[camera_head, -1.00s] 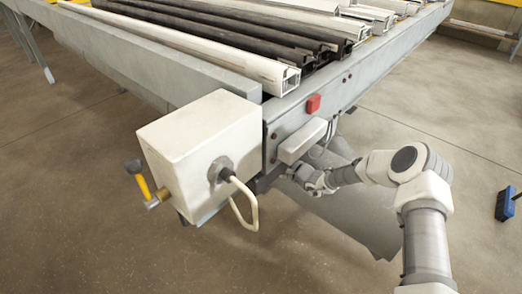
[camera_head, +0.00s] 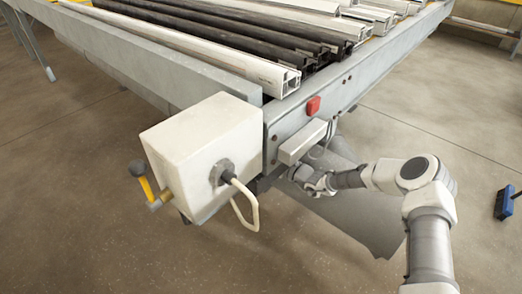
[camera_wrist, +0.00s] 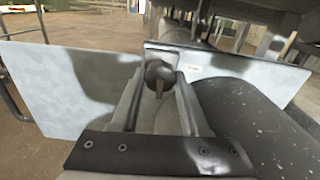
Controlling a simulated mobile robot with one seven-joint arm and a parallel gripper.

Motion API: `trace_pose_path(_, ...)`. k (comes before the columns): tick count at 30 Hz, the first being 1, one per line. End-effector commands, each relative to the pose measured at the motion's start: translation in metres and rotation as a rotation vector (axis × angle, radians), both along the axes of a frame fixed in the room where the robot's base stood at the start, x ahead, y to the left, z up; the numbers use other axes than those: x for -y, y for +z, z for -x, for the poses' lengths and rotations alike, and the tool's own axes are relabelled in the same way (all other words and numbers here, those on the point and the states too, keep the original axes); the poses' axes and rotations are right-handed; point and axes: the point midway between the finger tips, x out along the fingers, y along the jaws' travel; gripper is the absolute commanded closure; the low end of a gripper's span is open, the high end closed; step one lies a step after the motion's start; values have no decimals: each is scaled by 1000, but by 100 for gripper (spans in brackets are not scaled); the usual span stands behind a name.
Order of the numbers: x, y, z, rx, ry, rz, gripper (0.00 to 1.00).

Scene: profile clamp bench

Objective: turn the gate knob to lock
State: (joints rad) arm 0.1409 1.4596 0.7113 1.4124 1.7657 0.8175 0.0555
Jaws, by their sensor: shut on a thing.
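The gate knob (camera_wrist: 160,73) is a dark round knob in the wrist view. It sits between the fingertips of my gripper (camera_wrist: 159,88), which is shut on it. A pale metal plate (camera_wrist: 70,88) spreads behind the knob to both sides. In the head view my gripper (camera_head: 308,181) is under the long pale box on the end of the bench (camera_head: 345,82). The knob cannot be made out there. Its lock marking, if any, does not show.
A cream box (camera_head: 190,145) with a cable and a yellow-handled lever (camera_head: 146,186) stands left of my gripper. A red button (camera_head: 313,105) is above it. White and black profiles (camera_head: 240,62) lie on the bench. A blue brush (camera_head: 504,203) is at the right.

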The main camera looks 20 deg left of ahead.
Motion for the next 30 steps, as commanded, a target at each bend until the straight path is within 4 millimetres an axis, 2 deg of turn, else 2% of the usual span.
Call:
trace_pose_path(20,0,0,0,-55,0,-24,100)
trace_pose_path(21,0,0,0,-55,0,-24,50)
trace_pose_path(25,0,0,0,-54,0,-23,29)
trace_pose_path(30,0,0,0,-55,0,-23,29)
